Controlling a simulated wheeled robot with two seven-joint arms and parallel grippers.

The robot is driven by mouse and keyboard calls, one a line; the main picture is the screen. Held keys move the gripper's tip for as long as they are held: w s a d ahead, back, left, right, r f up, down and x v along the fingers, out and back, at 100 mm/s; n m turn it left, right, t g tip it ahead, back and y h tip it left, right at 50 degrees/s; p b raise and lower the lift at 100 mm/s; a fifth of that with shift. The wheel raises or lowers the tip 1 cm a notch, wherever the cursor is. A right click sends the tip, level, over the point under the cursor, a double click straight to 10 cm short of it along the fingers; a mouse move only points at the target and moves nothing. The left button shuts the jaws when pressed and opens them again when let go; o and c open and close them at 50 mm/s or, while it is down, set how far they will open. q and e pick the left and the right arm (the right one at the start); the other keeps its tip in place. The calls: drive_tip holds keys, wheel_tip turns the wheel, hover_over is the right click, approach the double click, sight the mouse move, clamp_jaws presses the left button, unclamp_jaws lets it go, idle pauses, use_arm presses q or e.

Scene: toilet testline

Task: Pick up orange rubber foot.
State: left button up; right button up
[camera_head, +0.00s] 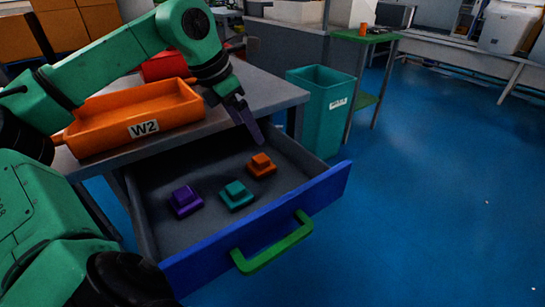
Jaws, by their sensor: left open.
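The orange rubber foot (261,166) sits upright in the open drawer, at the right of three similar feet. A teal foot (236,195) is to its left and nearer the drawer front, and a purple foot (185,201) is farther left. My left gripper (250,127) is open and empty, pointing down just above and behind the orange foot, apart from it. One finger hides most of the other. My right gripper is not in view.
The blue drawer front (265,229) has a green handle (273,243). An orange tray marked W2 (105,141) stands on the grey table (275,91) above the drawer. A teal bin (330,112) stands right of the table. Blue floor is clear at right.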

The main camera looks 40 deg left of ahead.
sight(260, 158)
use_arm(q)
drive_tip(key=x, duration=0.7)
drive_tip(key=shift+f+b, duration=0.35)
drive_tip(key=shift+f, duration=0.05)
drive_tip(key=x, duration=0.3)
drive_tip(key=b+x, duration=0.1)
drive_tip(key=x, duration=0.1)
drive_tip(key=shift+s+a+f, duration=0.1)
drive_tip(key=shift+a+f, duration=0.1)
drive_tip(key=shift+a, duration=0.05)
drive_tip(key=shift+s+r, duration=0.1)
drive_tip(key=shift+c, duration=0.6)
drive_tip(key=c, duration=1.3)
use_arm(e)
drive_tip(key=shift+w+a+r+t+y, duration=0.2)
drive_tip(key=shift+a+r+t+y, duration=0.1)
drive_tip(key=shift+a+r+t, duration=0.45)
